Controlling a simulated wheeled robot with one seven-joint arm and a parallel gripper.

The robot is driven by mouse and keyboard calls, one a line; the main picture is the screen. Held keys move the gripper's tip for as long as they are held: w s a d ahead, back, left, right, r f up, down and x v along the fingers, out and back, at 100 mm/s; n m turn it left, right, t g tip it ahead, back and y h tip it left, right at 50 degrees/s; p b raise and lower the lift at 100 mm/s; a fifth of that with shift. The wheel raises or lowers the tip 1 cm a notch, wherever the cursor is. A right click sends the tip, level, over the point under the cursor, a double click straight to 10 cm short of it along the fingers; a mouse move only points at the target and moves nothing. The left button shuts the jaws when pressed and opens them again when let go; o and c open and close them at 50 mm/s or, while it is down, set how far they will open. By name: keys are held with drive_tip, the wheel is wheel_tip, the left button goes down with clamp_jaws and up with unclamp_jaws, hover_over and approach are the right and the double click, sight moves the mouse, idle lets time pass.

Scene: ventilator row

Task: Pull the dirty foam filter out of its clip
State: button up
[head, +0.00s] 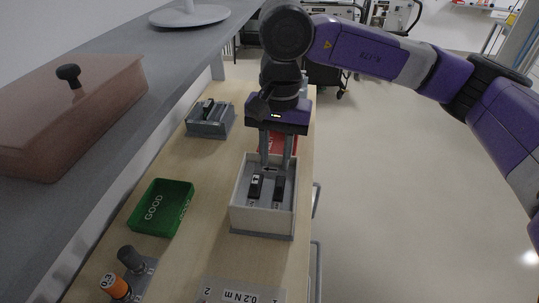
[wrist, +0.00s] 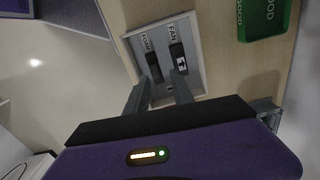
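My gripper (head: 276,166) points down over the far end of a pale grey open box (head: 263,221). Its two fingers are apart with nothing seen between them; the wrist view also shows them spread (wrist: 160,80). In the box lie two dark pieces, one on the left (head: 256,187) and one on the right (head: 279,189). In the wrist view, a label reading FOAM is by one dark piece (wrist: 153,66) and a label reading FAN is by the other (wrist: 179,60). The fingers partly hide the box's far end. I cannot tell which piece is the dirty filter.
A green tray marked GOOD (head: 147,228) stands left of the box. A red tray (head: 292,143) is partly hidden behind my gripper. A grey block holding a dark part (head: 209,128) stands at the back left.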

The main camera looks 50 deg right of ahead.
sight(279, 183)
drive_tip(key=shift+s+d+f+n, duration=0.1)
drive_tip(key=shift+s+d+n, duration=0.3)
drive_tip(key=shift+d, duration=0.15)
drive_tip(key=shift+a+f+p, duration=0.15)
drive_tip(key=shift+f+p, duration=0.35)
drive_tip(key=shift+f, duration=3.35)
drive_tip(key=shift+c, duration=0.2)
clamp_jaws()
drive_tip(key=shift+r, duration=0.15)
drive_tip(key=shift+r+p, duration=1.15)
drive_tip(key=shift+r, duration=2.8)
